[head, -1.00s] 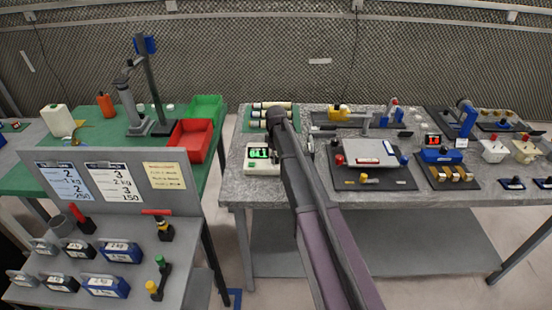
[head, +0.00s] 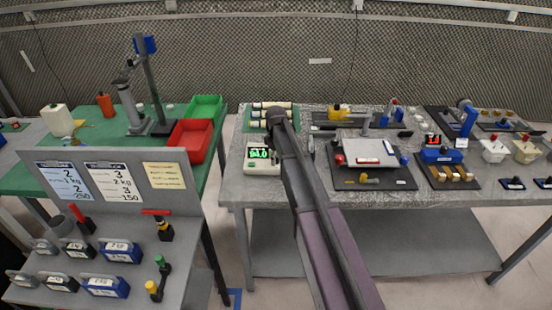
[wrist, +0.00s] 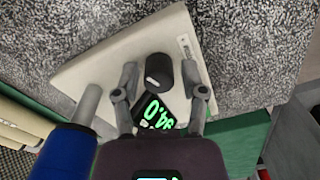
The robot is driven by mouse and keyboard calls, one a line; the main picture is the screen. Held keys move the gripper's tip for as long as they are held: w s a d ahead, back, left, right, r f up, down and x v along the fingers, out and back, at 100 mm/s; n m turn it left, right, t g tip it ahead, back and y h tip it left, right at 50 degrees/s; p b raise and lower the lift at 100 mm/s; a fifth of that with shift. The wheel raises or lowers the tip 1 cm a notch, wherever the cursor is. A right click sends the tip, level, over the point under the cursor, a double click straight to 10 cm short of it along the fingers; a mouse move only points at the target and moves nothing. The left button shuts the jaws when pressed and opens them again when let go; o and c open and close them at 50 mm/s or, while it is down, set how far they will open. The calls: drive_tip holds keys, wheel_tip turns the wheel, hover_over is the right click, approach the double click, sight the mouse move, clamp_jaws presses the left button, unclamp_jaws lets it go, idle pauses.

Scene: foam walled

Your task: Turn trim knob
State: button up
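The cream instrument box (head: 262,169) with a lit green display (head: 258,153) sits at the left front of the grey bench. In the wrist view the box (wrist: 95,68) carries a round black knob (wrist: 159,68) beside the display (wrist: 157,113), which appears upside down and seems to read 94.0. My gripper (wrist: 158,78) is open, with one finger on each side of the knob. Small gaps seem to show between the fingers and the knob, so I cannot see contact. In the head view my arm hides the knob and fingertips.
In the wrist view a blue cylinder with a grey rod (wrist: 68,152) stands close to the left finger. Cream cylinders (head: 271,105) lie behind the box. A black board with a silver plate (head: 370,152) lies to the right. A red bin (head: 191,141) is on the green table.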

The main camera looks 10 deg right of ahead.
drive_tip(key=shift+m, duration=0.3)
idle(0.4)
drive_tip(key=m, duration=0.4)
drive_tip(key=shift+m, duration=0.4)
drive_tip(key=m, duration=0.5)
drive_tip(key=shift+m, duration=0.3)
drive_tip(key=m, duration=0.5)
drive_tip(key=shift+m, duration=0.4)
drive_tip(key=m, duration=0.5)
drive_tip(key=shift+m, duration=0.4)
wheel_tip(320, 180, up, 14)
drive_tip(key=p, duration=1.4)
drive_tip(key=shift+w+d+r+n+t+y, duration=0.2)
drive_tip(key=shift+w+r+n+t+y, duration=0.45)
drive_tip(key=shift+w+r+n+t, duration=0.5)
drive_tip(key=shift+w+d+r+n+t+y, duration=0.25)
drive_tip(key=shift+w+r+n+t+y, duration=0.45)
drive_tip(key=shift+w+n+t, duration=0.75)
drive_tip(key=shift+w+d+r+n+t+y, duration=0.2)
drive_tip(key=shift+w+r+n+t+y, duration=0.35)
drive_tip(key=shift+w+r+n+t, duration=0.75)
drive_tip(key=shift+w+f+m+t, duration=0.2)
drive_tip(key=shift+m+t, duration=0.1)
